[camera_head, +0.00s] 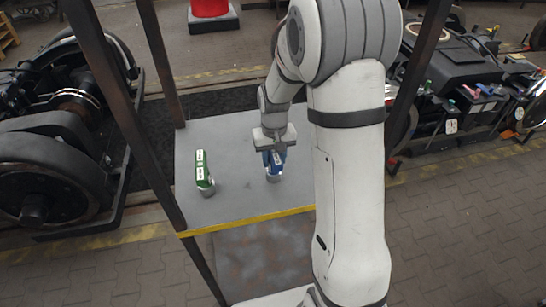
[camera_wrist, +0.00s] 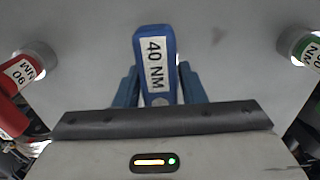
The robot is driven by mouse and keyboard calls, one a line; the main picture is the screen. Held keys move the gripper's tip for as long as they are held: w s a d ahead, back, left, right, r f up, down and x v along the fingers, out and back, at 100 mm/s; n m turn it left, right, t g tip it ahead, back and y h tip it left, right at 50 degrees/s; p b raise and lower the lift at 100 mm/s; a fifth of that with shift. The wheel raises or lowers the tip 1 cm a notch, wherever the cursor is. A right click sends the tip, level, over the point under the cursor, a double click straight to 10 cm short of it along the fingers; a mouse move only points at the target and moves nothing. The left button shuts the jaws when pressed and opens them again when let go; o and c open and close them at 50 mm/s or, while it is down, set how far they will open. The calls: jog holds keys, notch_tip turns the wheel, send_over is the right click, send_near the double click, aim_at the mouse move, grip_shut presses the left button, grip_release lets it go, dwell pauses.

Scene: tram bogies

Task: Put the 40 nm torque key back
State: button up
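The blue torque key (camera_head: 274,168), labelled 40 NM, is upright over the grey tabletop (camera_head: 235,200), with its round grey lower end at or very near the surface. My gripper (camera_head: 273,143) is above it, pointing down. In the wrist view, the blue key (camera_wrist: 155,65) lies between the two fingers of my gripper (camera_wrist: 158,85), which sit against its sides with no clear gap. Its lower end is hidden there.
A green key (camera_head: 204,175) stands left on the tabletop. The wrist view shows a red key (camera_wrist: 14,95) labelled 90 NM, hidden in the head view. Dark posts (camera_head: 118,90) frame the table; a yellow strip (camera_head: 250,221) marks its front edge. Bogies stand on both sides.

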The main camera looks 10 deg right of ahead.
jog(key=o, duration=0.4)
jog(key=shift+r, duration=0.1)
notch_tip(320, 180, up, 11)
jog(key=shift+b, duration=0.4)
jog(key=shift+s+r, duration=0.2)
jog(key=shift+r, duration=0.5)
jog(key=s+r+t, duration=0.1)
jog(key=s, duration=0.6)
jog(key=s+r+t, duration=0.1)
jog(key=s, duration=0.6)
jog(key=s+r+t, duration=0.1)
jog(key=s, duration=0.6)
jog(key=shift+r, duration=0.15)
